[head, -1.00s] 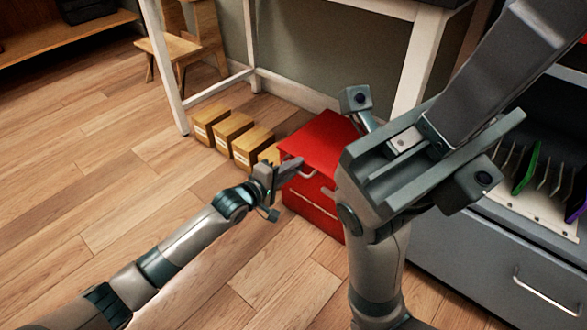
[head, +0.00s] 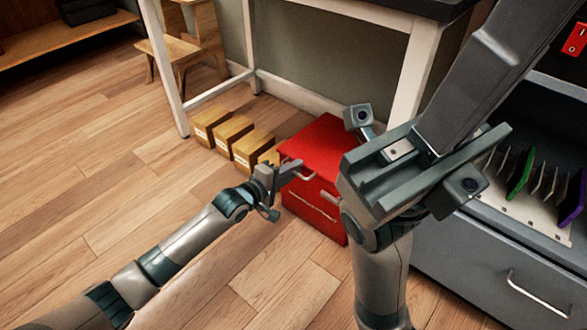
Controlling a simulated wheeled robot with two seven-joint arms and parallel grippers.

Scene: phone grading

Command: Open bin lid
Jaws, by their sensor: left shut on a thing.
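The red bin (head: 324,139) stands on the floor under the white-legged table, with its flat red lid on top. The lid looks down on the bin; I cannot tell if there is a small gap. A pale handle (head: 305,177) sits at the lid's front edge. My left gripper (head: 287,172) comes in from the left and is shut on this handle; its fingers partly cover it. My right gripper (head: 490,85) is large and close to the camera, pointing up and right. Its fingertips are out of clear sight. It hides the bin's right side.
Several small cardboard boxes (head: 230,131) stand in a row left of the bin. A table leg (head: 411,75) rises behind my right gripper. A grey drawer cabinet (head: 490,270) with a rack of coloured slabs (head: 522,173) stands at right. The floor at front left is clear.

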